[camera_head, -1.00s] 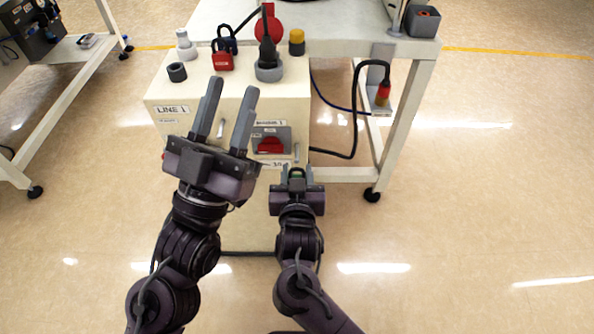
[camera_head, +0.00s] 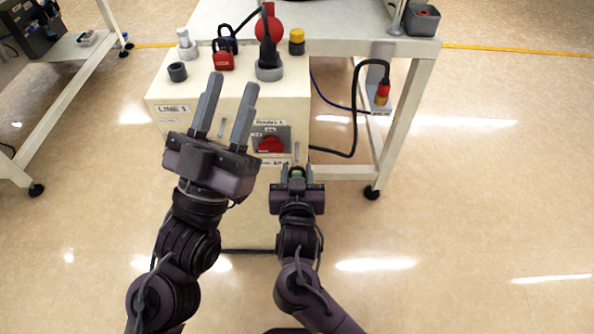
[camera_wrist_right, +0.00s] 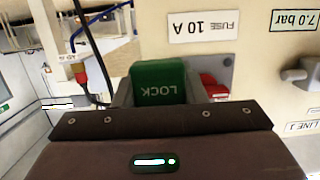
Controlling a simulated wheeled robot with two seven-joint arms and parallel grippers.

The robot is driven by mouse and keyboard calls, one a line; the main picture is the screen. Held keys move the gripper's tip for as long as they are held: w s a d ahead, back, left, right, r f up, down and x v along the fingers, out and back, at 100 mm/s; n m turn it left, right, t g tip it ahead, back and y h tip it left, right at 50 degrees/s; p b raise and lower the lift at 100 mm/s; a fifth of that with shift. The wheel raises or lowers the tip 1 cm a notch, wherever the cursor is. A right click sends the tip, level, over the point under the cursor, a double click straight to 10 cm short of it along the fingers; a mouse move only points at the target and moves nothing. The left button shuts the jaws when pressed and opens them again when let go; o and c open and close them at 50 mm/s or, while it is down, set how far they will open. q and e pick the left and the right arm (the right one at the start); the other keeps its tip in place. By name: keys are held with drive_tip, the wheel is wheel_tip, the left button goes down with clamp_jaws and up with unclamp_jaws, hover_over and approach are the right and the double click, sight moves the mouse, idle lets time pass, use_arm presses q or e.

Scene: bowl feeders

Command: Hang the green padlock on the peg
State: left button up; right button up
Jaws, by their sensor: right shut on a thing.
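The green padlock (camera_wrist_right: 158,82), marked LOCK, is held between the fingers of my right gripper (camera_wrist_right: 160,95). The text appears upside down in the right wrist view, and the shackle is hidden there. In the head view my right gripper (camera_head: 297,172) is low in front of the cabinet's front face, with a little green between its fingers. My left gripper (camera_head: 222,112) is open and empty before the cabinet.
The cream cabinet (camera_head: 165,137) carries a red switch (camera_head: 271,144) in front. On top are a red padlock (camera_head: 223,61), a black plug in a grey socket (camera_head: 269,72) and a yellow-capped part (camera_head: 296,41). A white table (camera_head: 340,25) and hanging cable (camera_head: 354,125) are nearby.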

drive_tip(key=shift+w, duration=1.85)
idle(0.4)
drive_tip(key=shift+s+r+p, duration=0.1)
drive_tip(key=shift+s+p, duration=0.6)
drive_tip(key=shift+s, duration=0.55)
drive_tip(key=s+p, duration=0.2)
drive_tip(key=s, duration=0.2)
drive_tip(key=shift+s+p, duration=0.3)
drive_tip(key=shift+p, duration=0.05)
